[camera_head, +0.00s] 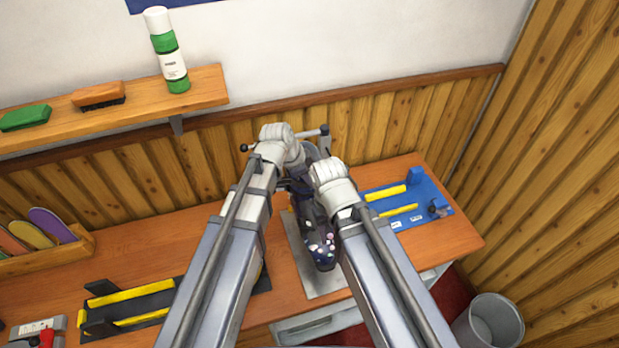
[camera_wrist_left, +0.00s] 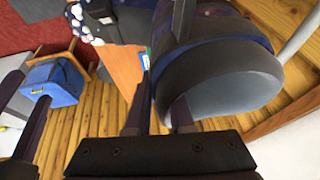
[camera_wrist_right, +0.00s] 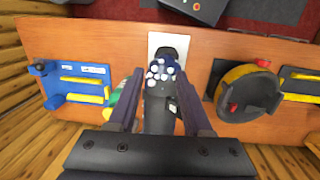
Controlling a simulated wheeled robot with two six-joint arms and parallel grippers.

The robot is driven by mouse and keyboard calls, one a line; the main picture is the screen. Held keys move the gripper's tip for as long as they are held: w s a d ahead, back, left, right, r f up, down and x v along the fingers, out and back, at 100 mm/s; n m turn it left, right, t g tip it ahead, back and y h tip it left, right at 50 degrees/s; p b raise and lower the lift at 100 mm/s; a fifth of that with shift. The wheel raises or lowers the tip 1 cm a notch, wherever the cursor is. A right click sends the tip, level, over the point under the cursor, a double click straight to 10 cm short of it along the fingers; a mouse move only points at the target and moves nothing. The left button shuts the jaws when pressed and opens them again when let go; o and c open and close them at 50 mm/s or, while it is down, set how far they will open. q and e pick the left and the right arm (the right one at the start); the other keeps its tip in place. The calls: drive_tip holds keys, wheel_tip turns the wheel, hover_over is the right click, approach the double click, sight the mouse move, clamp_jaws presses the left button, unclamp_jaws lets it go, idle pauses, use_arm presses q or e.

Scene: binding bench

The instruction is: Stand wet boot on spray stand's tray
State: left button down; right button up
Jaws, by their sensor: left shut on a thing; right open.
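The dark boot (camera_head: 321,248) with pale dots on its toe is over the pale grey tray (camera_head: 297,254) of the spray stand, toe toward me. I cannot tell whether its sole touches the tray. The stand's upper arm and post (camera_head: 325,141) rise behind my grippers. My left gripper (camera_wrist_left: 160,118) is shut at the boot's dark blue and grey cuff (camera_wrist_left: 225,80). My right gripper (camera_wrist_right: 155,88) is open, with its fingers on either side of the boot in the right wrist view. My wrists hide much of the boot's shaft in the head view.
A blue jig with yellow bars (camera_head: 421,203) lies right of the tray. A black jig with yellow bars (camera_head: 130,305) lies to the left. A bin (camera_head: 490,320) stands at lower right.

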sight(307, 203)
use_arm(q)
drive_tip(key=shift+f+b, duration=6)
drive_tip(key=shift+f, duration=0.25)
use_arm(e)
drive_tip(key=shift+f, duration=6.25)
use_arm(q)
drive_tip(key=shift+f+b, duration=0.35)
use_arm(e)
drive_tip(key=shift+f, duration=0.35)
use_arm(q)
drive_tip(key=c, duration=0.7)
unclamp_jaws()
drive_tip(key=shift+s, duration=0.1)
drive_tip(key=p+v, duration=0.6)
drive_tip(key=shift+r, duration=0.3)
drive_tip(key=shift+s+a+r+p, duration=0.15)
drive_tip(key=shift+a+r+p, duration=0.15)
drive_tip(key=shift+r+p, duration=0.35)
drive_tip(key=shift+f, duration=0.1)
use_arm(e)
wheel_tip(307, 203, up, 7)
use_arm(q)
drive_tip(key=shift+f, duration=0.1)
use_arm(e)
drive_tip(key=shift+s, duration=0.1)
